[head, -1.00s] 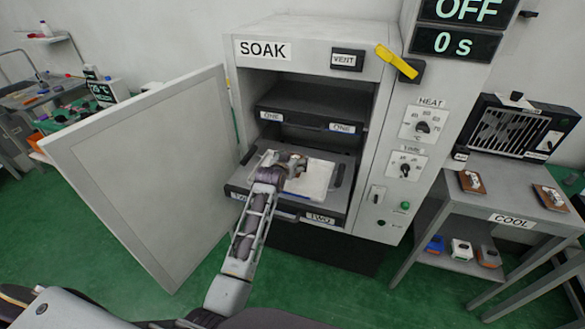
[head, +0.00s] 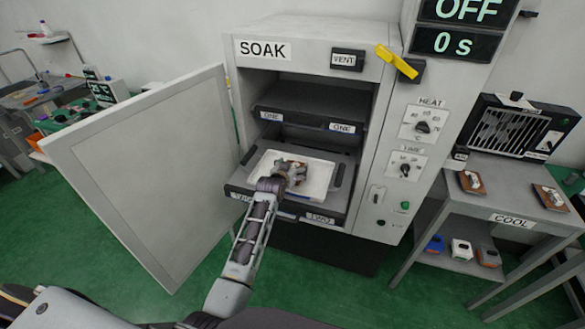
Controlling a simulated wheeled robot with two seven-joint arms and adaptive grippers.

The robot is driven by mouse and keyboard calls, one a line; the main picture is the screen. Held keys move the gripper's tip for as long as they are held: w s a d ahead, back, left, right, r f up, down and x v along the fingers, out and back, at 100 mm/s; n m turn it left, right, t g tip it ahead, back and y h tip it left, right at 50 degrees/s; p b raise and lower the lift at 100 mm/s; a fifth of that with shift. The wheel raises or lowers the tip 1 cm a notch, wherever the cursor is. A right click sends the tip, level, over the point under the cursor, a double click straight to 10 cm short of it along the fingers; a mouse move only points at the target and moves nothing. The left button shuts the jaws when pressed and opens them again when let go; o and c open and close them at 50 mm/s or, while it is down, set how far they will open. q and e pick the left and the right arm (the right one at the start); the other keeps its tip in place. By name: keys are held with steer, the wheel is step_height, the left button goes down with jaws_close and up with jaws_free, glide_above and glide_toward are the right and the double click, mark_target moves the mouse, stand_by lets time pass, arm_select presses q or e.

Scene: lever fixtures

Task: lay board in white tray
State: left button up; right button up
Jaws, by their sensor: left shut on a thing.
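The white tray (head: 318,185) lies on the lower pulled-out shelf, labelled TWO, of the open SOAK oven. My left gripper (head: 292,172) reaches in from the front over the tray. It is shut on a small brown board (head: 298,163), which shows only in part behind the fingers. The board is over the tray's inside; whether it touches the tray floor, I cannot tell. My right gripper is not in view.
The oven door (head: 140,175) stands open at the left. The upper shelf (head: 310,105), labelled ONE, is above the tray. At the right, a COOL table (head: 500,200) holds two brown boards (head: 471,182) and a black fan box (head: 512,128).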

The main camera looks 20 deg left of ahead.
arm_select(q)
steer(key=o, duration=1)
steer(key=shift+r, duration=0.1)
steer(key=shift+s, duration=0.15)
steer(key=shift+v, duration=5.85)
steer(key=shift+r, duration=0.1)
